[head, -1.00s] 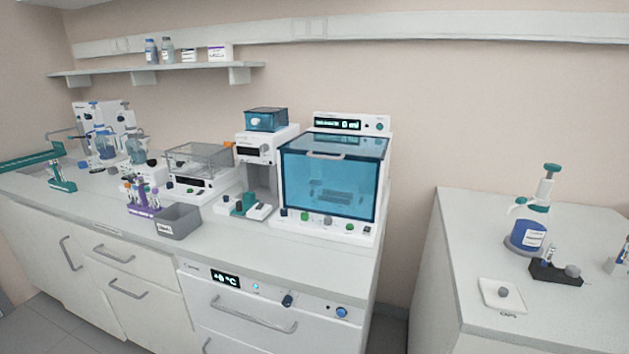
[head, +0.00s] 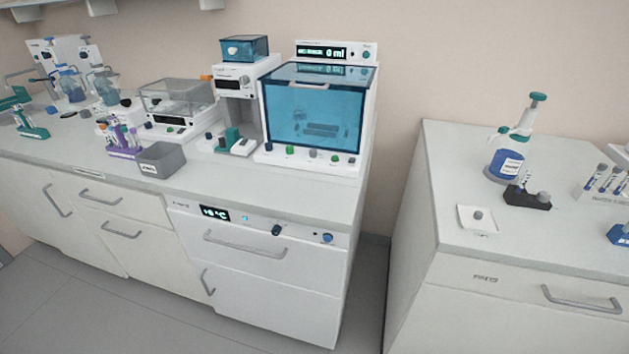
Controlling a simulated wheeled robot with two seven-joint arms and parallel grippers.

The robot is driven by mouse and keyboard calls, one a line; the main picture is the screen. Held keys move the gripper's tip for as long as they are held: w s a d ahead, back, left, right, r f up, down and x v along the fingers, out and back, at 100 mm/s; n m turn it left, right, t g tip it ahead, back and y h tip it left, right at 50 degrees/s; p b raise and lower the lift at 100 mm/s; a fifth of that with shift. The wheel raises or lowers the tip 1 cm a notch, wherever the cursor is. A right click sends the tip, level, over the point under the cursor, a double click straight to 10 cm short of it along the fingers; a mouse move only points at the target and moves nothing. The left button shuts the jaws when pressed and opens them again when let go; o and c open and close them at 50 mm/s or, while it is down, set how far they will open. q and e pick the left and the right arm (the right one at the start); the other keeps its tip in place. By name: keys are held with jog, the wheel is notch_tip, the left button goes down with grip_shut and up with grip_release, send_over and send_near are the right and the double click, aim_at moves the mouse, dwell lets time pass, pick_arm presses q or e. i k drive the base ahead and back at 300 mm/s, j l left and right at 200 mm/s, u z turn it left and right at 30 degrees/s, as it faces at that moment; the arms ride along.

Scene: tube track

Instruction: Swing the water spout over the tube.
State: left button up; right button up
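Neither of my grippers shows in the head view. A bent grey pipe (head: 14,76), perhaps the water spout, shows at the far left edge beside a white unit; its end is too small to make out. A green rack (head: 33,133) with several small tubes stands in front of it. A black block (head: 527,197) holding small tubes sits beside this bottle. I cannot tell which tube is the task's tube.
The long left counter holds a purple tube rack (head: 124,141), a grey bin (head: 162,161), a clear-lidded device (head: 176,102) and a blue-windowed cabinet (head: 316,112). A floor gap separates it from the right counter (head: 450,190), which holds a white tray (head: 477,226) and a tube rack (head: 603,182).

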aim_at(503, 131)
jog(key=z, duration=1.25)
